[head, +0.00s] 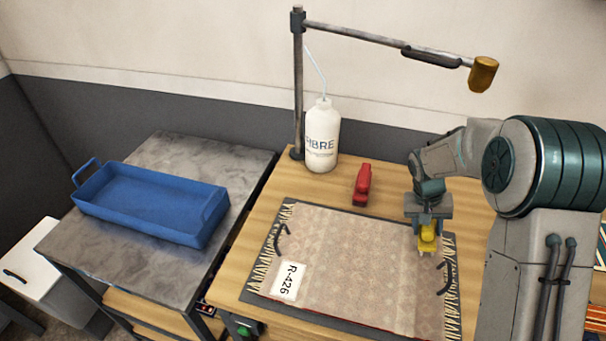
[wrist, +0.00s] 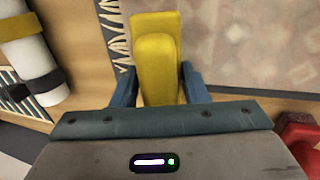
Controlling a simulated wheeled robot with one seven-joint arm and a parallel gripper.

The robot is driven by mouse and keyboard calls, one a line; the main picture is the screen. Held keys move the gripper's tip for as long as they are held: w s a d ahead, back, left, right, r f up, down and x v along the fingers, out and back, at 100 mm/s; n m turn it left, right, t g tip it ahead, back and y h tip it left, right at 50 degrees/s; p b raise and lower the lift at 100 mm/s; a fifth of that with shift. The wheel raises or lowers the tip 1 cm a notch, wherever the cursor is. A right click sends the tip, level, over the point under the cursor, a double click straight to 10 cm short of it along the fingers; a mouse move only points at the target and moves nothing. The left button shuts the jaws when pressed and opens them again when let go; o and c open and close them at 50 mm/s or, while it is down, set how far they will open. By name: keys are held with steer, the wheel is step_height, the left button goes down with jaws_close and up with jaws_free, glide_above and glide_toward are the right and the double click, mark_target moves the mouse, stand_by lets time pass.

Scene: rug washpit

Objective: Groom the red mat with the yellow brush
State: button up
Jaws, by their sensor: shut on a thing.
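The red mat (head: 345,260) looks faded pinkish-beige, with a pattern, fringed ends and a white R-426 tag (head: 289,281). It lies flat on a dark board on the wooden table. My gripper (head: 428,217) is shut on the yellow brush (head: 428,236), over the mat's right end near the fringe. In the wrist view the yellow brush (wrist: 158,60) sits between the two blue-grey fingers, with the mat (wrist: 250,45) beside and beyond it. I cannot tell whether the brush touches the mat.
A red tool (head: 362,185) and a white bottle (head: 321,135) stand behind the mat, beside a post with an overhead arm (head: 385,42). A blue tray (head: 150,200) is on the grey table at left. Dark curved pieces (head: 281,237) lie at the mat's ends.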

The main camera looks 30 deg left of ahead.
steer(key=shift+w+d+r, duration=0.1)
steer(key=shift+w+d, duration=0.1)
steer(key=shift+d, duration=0.7)
steer(key=shift+w+d+r+p+v, duration=0.1)
steer(key=shift+d+p+v, duration=0.15)
steer(key=shift+p+v, duration=0.75)
steer(key=shift+w+d+r+p+v, duration=0.1)
steer(key=shift+d+p+v, duration=0.25)
steer(key=shift+v, duration=1.2)
steer(key=shift+w+d+p+v, duration=0.1)
steer(key=shift+d+p+v, duration=0.1)
steer(key=shift+p+v, duration=0.85)
steer(key=shift+a+r+b, duration=0.1)
steer(key=shift+r+b, duration=0.15)
steer(key=shift+b, duration=0.1)
